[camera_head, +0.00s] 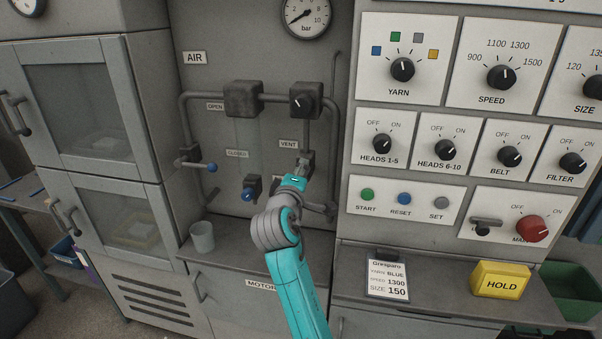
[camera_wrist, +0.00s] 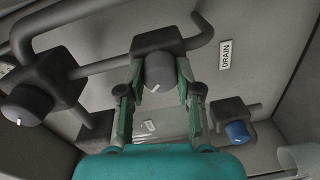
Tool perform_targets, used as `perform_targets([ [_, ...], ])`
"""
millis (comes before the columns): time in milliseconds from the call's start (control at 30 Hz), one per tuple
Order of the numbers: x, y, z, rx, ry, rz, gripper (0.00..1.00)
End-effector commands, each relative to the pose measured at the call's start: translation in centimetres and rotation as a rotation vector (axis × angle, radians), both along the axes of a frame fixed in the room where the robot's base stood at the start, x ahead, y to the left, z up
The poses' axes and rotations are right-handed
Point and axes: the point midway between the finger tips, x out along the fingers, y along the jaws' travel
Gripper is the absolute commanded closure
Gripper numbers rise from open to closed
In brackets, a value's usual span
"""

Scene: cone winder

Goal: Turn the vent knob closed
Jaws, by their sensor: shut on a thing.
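The vent knob (camera_wrist: 160,70) is a grey round knob on a dark valve body in the wrist view, with a small white mark on its face. My gripper (camera_wrist: 160,76) has one finger on each side of it and is shut on it. In the head view my gripper (camera_head: 302,172) reaches the valve below the VENT label (camera_head: 288,144). There the gripper and arm hide most of the vent knob. I cannot tell the knob's exact turn from the head view.
A blue-faced knob (camera_head: 248,194) stands close by, left of my gripper in the head view. A black regulator knob (camera_head: 304,101) sits above on the pipes. A blue-tipped lever (camera_head: 208,167) sticks out at left. A cup (camera_head: 202,236) stands on the ledge below.

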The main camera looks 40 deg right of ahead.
Motion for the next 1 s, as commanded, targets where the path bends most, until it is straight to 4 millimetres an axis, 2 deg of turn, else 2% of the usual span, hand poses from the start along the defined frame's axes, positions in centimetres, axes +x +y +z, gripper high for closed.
perform_targets([
  [300, 0.07, 0.07, 0.02, -0.059, 0.073, 0.002, 1.00],
  [767, 0.08, 0.07, -0.01, -0.066, 0.084, 0.001, 1.00],
  [800, 0.08, 0.07, -0.01, -0.066, 0.084, 0.001, 0.61],
  [900, 0.07, 0.07, -0.01, -0.066, 0.084, 0.001, 0.41],
  [1000, 0.05, 0.05, -0.01, -0.066, 0.084, 0.001, 0.41],
])
